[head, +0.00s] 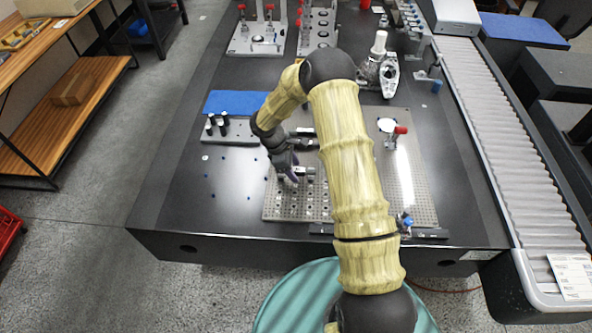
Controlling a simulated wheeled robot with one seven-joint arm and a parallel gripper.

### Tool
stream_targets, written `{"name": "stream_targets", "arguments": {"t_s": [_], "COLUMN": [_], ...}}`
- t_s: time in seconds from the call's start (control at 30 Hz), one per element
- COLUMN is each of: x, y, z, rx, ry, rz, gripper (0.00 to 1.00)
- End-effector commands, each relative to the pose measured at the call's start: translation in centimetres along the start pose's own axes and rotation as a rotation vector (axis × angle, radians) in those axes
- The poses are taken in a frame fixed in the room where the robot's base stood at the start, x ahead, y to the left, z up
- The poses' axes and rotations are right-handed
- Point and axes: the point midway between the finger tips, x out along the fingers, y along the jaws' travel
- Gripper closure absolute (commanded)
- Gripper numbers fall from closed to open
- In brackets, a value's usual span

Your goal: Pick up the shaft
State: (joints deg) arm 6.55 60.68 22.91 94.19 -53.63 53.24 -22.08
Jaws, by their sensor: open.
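My gripper (291,177) is open and points down over the left part of a perforated metal fixture plate (410,185). A small pale metal piece (304,171) shows right beside its fingertips; it may be the shaft, but it is too small to tell. I cannot tell whether the fingers touch it. Several small silvery cylinders (288,204) stand on the plate just below the gripper in the picture. My arm crosses the middle of the plate and hides part of it.
A red-tipped clamp (399,131) stands on the plate's right side. A grey block with black-topped pins (236,133) and a blue mat (238,103) lie left. A metal casting (385,75) stands behind. A roller conveyor (500,140) runs along the right. The dark table's left front is mostly clear.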

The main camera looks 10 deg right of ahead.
Motion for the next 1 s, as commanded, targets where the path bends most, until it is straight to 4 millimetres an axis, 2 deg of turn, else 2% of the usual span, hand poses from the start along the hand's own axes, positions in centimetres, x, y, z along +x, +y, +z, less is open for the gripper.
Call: {"name": "stream_targets", "arguments": {"t_s": [0.47, 0.5, 0.77, 1.0], "x": [0.01, 0.01, 0.00, -0.08], "y": [0.02, 0.02, 0.03, 0.08], "z": [0.02, 0.02, 0.02, 0.04], "rx": [0.001, 0.001, 0.001, 0.001], "ry": [0.000, 0.000, 0.000, 0.000], "rz": [0.000, 0.000, 0.000, 0.002], "gripper": [0.46, 0.48, 0.99, 1.00]}}
